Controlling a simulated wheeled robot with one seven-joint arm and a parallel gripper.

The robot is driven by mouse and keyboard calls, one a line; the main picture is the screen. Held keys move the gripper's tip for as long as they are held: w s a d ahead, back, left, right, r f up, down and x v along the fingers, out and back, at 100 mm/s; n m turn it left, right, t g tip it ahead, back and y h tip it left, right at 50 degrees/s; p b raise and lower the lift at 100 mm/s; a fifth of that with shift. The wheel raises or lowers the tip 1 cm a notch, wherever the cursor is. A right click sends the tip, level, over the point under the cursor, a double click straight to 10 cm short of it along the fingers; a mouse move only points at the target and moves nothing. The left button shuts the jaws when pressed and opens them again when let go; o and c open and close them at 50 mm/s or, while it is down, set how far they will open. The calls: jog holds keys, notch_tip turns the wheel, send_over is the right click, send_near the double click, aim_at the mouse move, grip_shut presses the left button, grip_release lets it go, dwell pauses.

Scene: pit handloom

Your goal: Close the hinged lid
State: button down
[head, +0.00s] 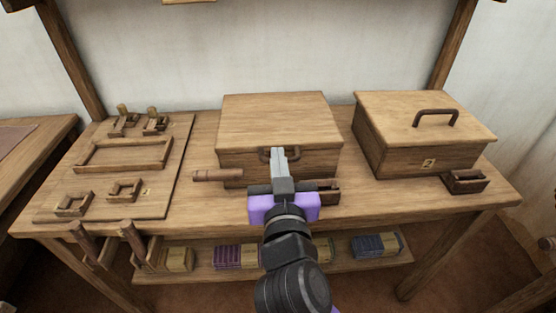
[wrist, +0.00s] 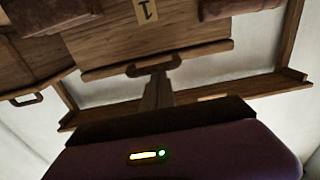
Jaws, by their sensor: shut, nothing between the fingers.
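The middle wooden box (head: 235,166) stands on the table with its hinged lid (head: 275,115) lying flat over the top, looking down or nearly so; any small gap at the seam cannot be told. A dark handle (head: 264,155) sits at the lid's front edge. In the wrist view, the picture is upside down, and the handle (wrist: 136,70) and the box front (wrist: 110,48) with a number label show. My gripper (head: 279,153) is shut and empty, its fingertips at the handle and front edge; contact cannot be told. It also shows in the wrist view (wrist: 158,90).
A second lidded box (head: 400,150) with a top handle stands to the right, near a small open box (head: 465,182). A wooden roller (head: 217,176) lies left of the middle box. A board (head: 70,205) with wooden frames fills the left side. A shelf (head: 200,277) below holds bundles.

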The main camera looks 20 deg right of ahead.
jog(key=shift+f+b, duration=0.35)
jog(key=shift+f, duration=0.45)
jog(key=shift+s+f, duration=0.1)
jog(key=shift+f, duration=0.05)
notch_tip(320, 180, up, 6)
jog(key=f+p, duration=0.1)
jog(key=p, duration=0.3)
jog(key=b+v, duration=0.1)
jog(key=v, duration=0.8)
jog(key=shift+f+b, duration=0.25)
jog(key=shift+b, duration=0.05)
